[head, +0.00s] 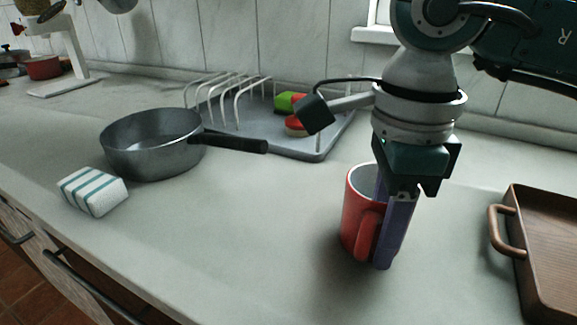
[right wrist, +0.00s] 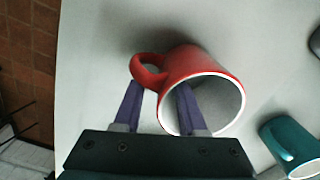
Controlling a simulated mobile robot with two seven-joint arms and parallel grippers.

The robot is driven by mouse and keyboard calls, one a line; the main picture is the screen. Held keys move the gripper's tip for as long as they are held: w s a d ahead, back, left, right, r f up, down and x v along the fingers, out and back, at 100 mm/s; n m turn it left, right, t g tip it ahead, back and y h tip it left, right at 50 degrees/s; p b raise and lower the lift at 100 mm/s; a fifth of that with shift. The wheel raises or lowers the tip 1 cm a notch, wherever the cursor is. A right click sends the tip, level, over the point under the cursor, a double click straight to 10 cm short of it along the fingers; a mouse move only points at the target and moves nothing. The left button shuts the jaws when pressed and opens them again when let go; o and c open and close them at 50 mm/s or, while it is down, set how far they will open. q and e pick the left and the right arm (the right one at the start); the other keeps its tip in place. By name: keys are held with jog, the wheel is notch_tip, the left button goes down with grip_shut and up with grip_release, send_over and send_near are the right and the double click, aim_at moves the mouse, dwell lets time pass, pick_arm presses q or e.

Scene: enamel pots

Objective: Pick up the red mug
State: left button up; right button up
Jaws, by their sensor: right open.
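The red mug (head: 355,208), white inside, stands upright on the counter in the head view, its handle toward the front. In the right wrist view the red mug (right wrist: 187,62) shows its open mouth and its handle at the left. My right gripper (head: 388,236) points down at the mug with its purple fingers apart. In the right wrist view my right gripper (right wrist: 160,88) has one finger outside the wall by the handle and the other over or inside the mouth. Whether the fingers touch the mug, I cannot tell. My left gripper is out of view.
A grey pan (head: 150,148) and a striped cloth (head: 94,191) are at the left. A drying tray (head: 318,152) with a wire rack is behind. A brown tray (head: 545,240) with a handle is at the right. A teal mug (right wrist: 284,140) shows in the right wrist view.

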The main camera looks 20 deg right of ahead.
jog(key=shift+f, duration=0.15)
grip_shut()
dwell(1.4)
